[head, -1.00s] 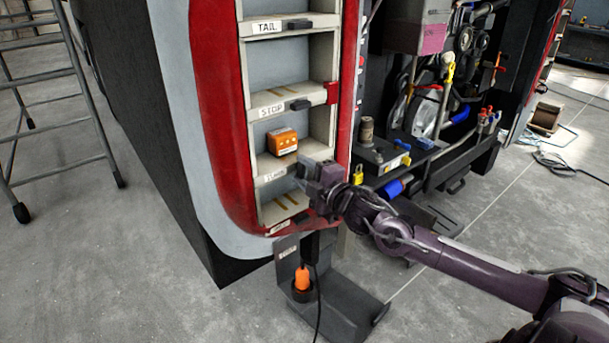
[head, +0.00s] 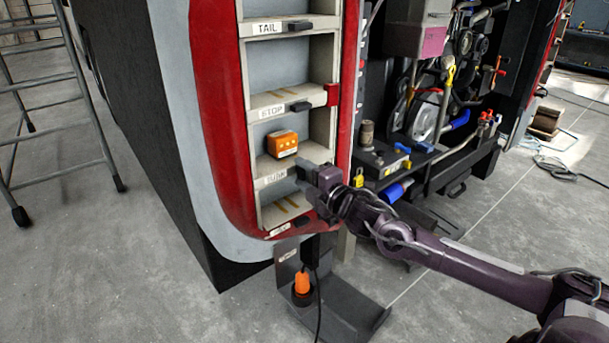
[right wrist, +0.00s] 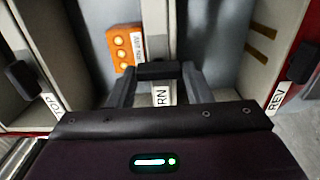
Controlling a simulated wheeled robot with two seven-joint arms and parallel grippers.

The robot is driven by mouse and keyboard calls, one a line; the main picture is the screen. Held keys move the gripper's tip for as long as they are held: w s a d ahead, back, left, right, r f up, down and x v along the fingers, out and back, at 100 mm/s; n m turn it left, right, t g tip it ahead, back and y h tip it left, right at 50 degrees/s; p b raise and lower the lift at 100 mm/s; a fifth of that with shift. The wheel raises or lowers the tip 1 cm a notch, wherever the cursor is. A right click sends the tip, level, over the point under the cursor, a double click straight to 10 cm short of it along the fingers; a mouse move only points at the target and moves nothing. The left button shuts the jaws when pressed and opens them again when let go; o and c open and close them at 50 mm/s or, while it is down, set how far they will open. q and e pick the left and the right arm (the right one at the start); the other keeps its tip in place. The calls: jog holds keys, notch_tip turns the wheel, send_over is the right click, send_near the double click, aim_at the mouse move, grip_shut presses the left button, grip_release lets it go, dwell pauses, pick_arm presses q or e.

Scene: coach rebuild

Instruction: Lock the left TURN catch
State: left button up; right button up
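The TURN catch is a small black handle on the rack's shelf edge. In the right wrist view the catch (right wrist: 158,70) lies crosswise above its partly covered label (right wrist: 160,94), between my two fingers. In the head view its label (head: 271,178) shows, but my gripper hides most of the catch. My right gripper (head: 306,175) is at the shelf edge. Its fingers stand apart, one at each end of the catch; I cannot tell whether they touch it. My left gripper is not in view.
An orange box (head: 282,143) with lights sits in the bay above. The STOP catch (head: 301,106) and TAIL catch (head: 299,26) lie along their shelf edges. A black bracket (head: 345,308) with an orange plug stands below. A ladder (head: 60,110) is at left; machinery fills the right.

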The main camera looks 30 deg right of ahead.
aim_at(303, 174)
jog(key=o, duration=0.3)
jog(key=shift+o, duration=0.2)
jog(key=shift+s, duration=0.1)
jog(key=shift+s+d+f, duration=0.1)
jog(key=shift+s, duration=1.3)
jog(key=shift+s+d+p, duration=0.2)
jog(key=shift+s+p, duration=0.65)
jog(key=shift+s, duration=1.55)
